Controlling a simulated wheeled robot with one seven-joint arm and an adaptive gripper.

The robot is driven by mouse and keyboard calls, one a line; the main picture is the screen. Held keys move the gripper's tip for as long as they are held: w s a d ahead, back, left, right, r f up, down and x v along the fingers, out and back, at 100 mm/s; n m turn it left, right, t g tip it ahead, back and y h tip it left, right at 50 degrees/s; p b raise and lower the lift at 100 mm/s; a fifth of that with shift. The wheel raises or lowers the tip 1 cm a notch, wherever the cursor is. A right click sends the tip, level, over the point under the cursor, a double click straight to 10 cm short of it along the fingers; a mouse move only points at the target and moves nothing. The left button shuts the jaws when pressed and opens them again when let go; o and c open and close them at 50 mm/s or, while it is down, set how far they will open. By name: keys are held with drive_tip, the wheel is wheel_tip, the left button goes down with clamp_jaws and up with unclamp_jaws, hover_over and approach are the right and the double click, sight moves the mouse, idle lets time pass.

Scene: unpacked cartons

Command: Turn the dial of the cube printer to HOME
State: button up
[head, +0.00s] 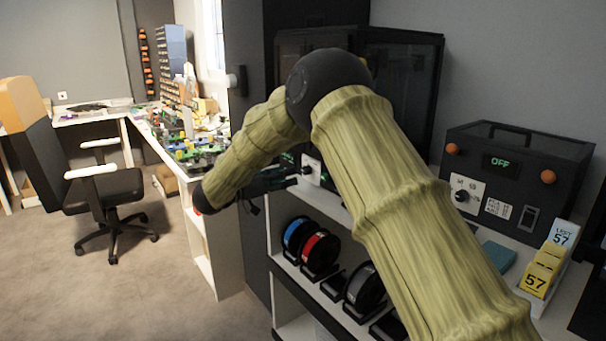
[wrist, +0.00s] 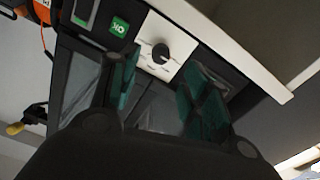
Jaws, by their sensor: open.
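A dark printer cabinet (head: 412,85) with glassy sides stands behind my arm; I take it for the cube printer. Its white dial panel (head: 310,165) shows just right of my gripper (head: 282,180), partly hidden by my arm. In the wrist view the round black dial (wrist: 160,53) sits on the white panel (wrist: 148,31), with small unreadable marks around it. My gripper (wrist: 163,68) is open, its teal-padded fingers on either side of the dial in the picture. I see no clear contact. A green display (wrist: 118,27) is beside the panel.
A second black machine (head: 525,165) reading OFF has its own dial (head: 462,196), at right. Yellow cards (head: 541,272) marked 57 stand beside it. Filament spools (head: 319,250) sit on the shelf below. A chair (head: 105,190) and cluttered bench (head: 190,135) are at left, with open floor.

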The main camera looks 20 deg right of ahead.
sight(304, 171)
drive_tip(key=x, duration=0.7)
drive_tip(key=shift+w+d+f, duration=0.1)
drive_tip(key=shift+d, duration=0.15)
drive_tip(key=c, duration=1)
